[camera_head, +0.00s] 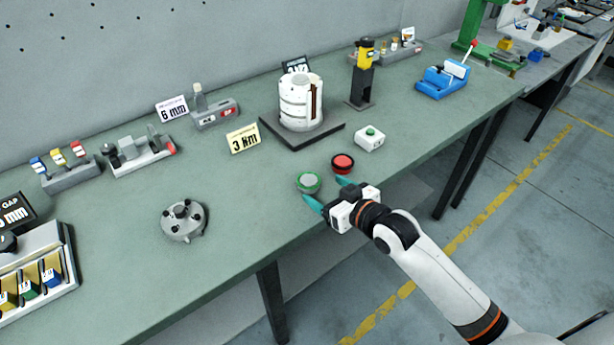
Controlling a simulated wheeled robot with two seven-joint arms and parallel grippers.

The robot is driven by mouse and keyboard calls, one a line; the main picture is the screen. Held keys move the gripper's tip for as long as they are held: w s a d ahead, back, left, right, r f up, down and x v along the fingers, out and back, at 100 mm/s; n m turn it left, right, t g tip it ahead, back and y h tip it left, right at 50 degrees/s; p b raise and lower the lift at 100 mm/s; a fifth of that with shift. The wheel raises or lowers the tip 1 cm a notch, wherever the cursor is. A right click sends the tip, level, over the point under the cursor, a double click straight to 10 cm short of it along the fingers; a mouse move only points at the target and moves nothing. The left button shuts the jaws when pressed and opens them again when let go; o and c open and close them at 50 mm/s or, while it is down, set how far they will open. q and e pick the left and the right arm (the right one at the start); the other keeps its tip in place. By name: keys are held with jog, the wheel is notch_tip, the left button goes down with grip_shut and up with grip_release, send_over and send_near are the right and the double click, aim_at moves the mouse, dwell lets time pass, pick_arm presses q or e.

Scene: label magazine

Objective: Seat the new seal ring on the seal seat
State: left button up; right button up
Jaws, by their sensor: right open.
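A small round grey piece with a green rim (308,183) lies on the bench near its front edge. It may be the seal ring or the seat; I cannot tell which. My right gripper (327,191) is just in front of it, open, its teal fingertips apart, with one tip close to the rim. Contact is unclear. A red round piece (343,162) sits just behind and to the right, with a dark rim. A round grey metal fixture (184,221) with several dark knobs stands to the left, apart from the gripper. My left gripper is out of view.
A white cylinder (298,98) stands on a dark square base (277,135). Cards reading 6 mm (172,108) and 3 mm (243,138) stand behind. The bench (250,205) is clear between fixture and gripper.

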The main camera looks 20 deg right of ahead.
aim_at(309, 180)
jog(key=shift+w+a+f, duration=0.15)
jog(key=shift+w+f, duration=0.05)
jog(key=shift+w, duration=0.5)
jog(key=p+x, duration=0.1)
jog(key=x, duration=0.4)
jog(key=shift+f, duration=0.1)
jog(key=shift+s, duration=0.1)
jog(key=c, duration=1)
